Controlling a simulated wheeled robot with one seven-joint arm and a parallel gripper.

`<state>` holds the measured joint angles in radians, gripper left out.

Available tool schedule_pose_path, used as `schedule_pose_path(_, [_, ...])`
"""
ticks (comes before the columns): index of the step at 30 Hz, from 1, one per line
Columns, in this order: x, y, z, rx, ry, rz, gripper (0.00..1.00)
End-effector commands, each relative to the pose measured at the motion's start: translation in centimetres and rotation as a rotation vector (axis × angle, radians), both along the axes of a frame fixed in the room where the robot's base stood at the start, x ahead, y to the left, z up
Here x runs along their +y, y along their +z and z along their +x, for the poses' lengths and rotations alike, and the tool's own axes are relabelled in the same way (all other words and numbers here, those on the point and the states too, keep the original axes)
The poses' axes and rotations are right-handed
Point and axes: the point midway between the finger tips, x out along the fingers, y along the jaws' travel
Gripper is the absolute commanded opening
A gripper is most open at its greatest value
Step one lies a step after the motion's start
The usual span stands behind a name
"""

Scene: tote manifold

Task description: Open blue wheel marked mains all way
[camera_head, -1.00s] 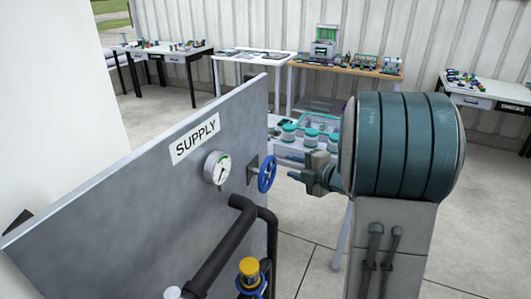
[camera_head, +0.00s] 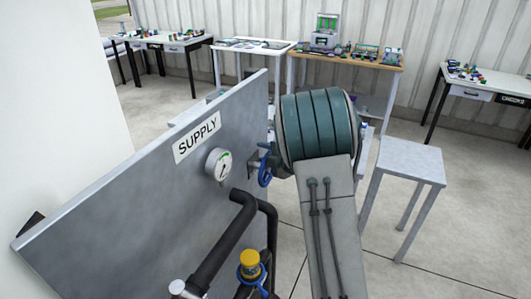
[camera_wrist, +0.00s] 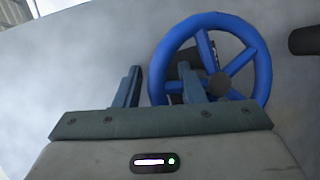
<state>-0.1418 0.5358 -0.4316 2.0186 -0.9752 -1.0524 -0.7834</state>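A blue spoked handwheel (camera_head: 265,173) stands out from the right part of the grey panel marked SUPPLY. My arm partly covers it in the head view. In the wrist view the blue wheel (camera_wrist: 262,75) fills the upper right, with a dark hub. My gripper (camera_wrist: 160,86) is open, its two fingers pointing at the wheel. The wheel's left rim appears between the fingers, and the right finger overlaps the wheel's inside. Contact cannot be told. No mains label is readable. In the head view my fingers are hidden behind my arm.
A round gauge (camera_head: 219,165) sits left of the wheel on the grey panel (camera_head: 110,220). Black pipes (camera_head: 225,240) and a yellow-capped fitting (camera_head: 250,264) stand below. A grey table (camera_head: 410,160) is right of my arm. Workbenches line the back wall.

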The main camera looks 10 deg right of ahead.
Motion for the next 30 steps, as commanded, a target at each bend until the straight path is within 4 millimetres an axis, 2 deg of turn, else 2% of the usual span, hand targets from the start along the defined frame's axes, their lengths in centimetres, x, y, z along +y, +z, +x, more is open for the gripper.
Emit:
schedule_pose_path(4, [0.00, 0.00, -0.01, 0.000, 0.000, 0.000, 0.36])
schedule_pose_path(5, [-0.01, -0.01, -0.01, 0.000, 0.000, 0.000, 0.31])
schedule_pose_path(8, [-0.01, 0.01, -0.02, 0.000, 0.000, 0.000, 0.03])
schedule_pose_path(9, [-0.01, 0.02, -0.02, 0.000, 0.000, 0.000, 0.00])
schedule_pose_path(30, [-0.34, -0.05, 0.43, 0.089, -0.001, 0.068, 0.00])
